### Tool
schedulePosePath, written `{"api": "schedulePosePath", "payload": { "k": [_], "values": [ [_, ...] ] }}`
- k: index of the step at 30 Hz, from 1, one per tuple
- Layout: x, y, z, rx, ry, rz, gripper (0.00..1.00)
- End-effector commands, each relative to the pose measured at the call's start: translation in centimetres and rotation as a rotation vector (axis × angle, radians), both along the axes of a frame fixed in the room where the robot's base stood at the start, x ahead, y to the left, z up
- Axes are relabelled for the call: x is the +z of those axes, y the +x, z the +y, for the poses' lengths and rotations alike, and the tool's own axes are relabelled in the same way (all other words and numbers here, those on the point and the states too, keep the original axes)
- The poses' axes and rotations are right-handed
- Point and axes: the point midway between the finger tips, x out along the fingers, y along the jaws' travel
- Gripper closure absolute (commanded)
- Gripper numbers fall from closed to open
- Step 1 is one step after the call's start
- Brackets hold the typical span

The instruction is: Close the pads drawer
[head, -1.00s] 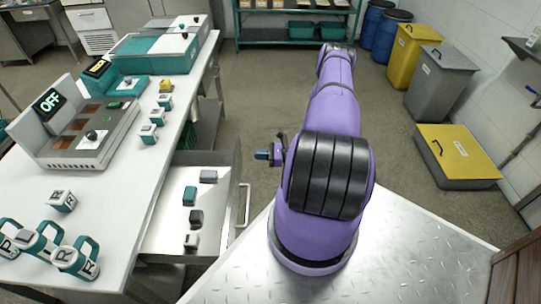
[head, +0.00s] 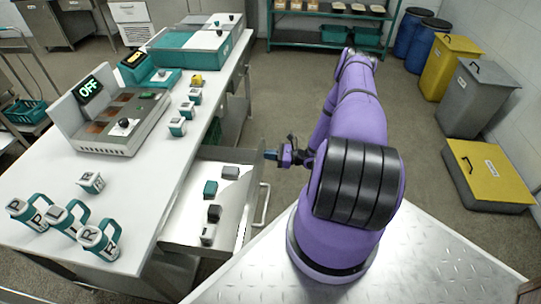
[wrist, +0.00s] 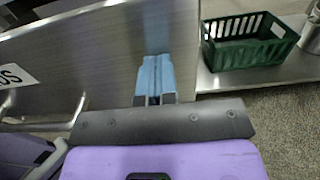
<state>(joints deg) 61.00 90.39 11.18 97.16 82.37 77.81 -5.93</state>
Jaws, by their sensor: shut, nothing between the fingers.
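The pads drawer (head: 179,230) stands open on the right side of the white worktable, with several small grey, black and teal blocks lying in it. Its metal front (wrist: 100,60) fills the left of the wrist view, with a partly visible label (wrist: 14,77) and a bar handle (head: 262,204). My gripper (head: 271,154) is at the far end of the drawer front. In the wrist view its blue fingers (wrist: 155,76) are shut together, empty, and overlap the drawer front near its end. I cannot tell whether they touch it.
A green crate (wrist: 248,40) sits on a low shelf beyond the drawer's end. Open floor lies beyond my arm; bins stand at right.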

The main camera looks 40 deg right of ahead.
Motion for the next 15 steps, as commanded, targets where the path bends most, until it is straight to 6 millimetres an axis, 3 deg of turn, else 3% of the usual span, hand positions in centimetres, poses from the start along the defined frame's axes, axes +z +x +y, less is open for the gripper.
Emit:
{"api": "schedulePosePath", "payload": {
  "k": [8,15],
  "values": [
    [0.0,3.5,2.9,0.003,0.003,-0.001,1.0],
    [0.0,8.7,6.9,0.003,0.003,0.0,1.0]
  ]
}}
